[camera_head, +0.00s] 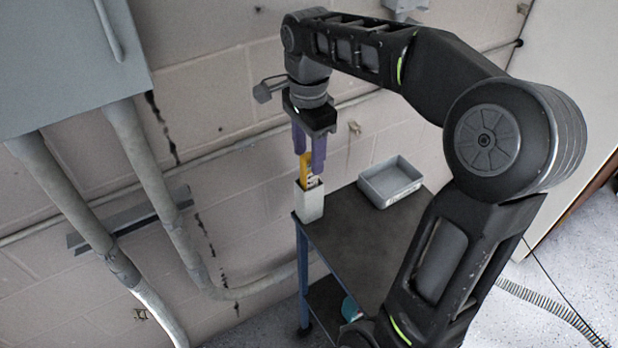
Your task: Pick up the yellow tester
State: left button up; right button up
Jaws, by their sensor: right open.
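The yellow tester (305,163) stands upright in a narrow grey-white holder (310,203) at the left corner of a small dark table (352,235). Its upper part sticks out of the holder, and its lower part is hidden inside. My right gripper (308,160) points down from above, with its purple fingers at the tester's upper part. The fingers are open, one on each side of the tester as seen here. I cannot tell whether either finger touches it. My left gripper is not in view.
An empty grey tray (390,182) sits on the table to the right of the holder. A block wall stands behind, with thick grey conduits (150,190) and a large grey cabinet (70,60) at the left. A teal item (350,308) shows low under the table.

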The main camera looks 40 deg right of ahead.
aim_at(309, 167)
notch_tip(309, 167, down, 4)
jog(key=shift+f+p, duration=0.15)
jog(key=shift+p, duration=0.2)
dwell(0.4)
grip_shut()
dwell(0.3)
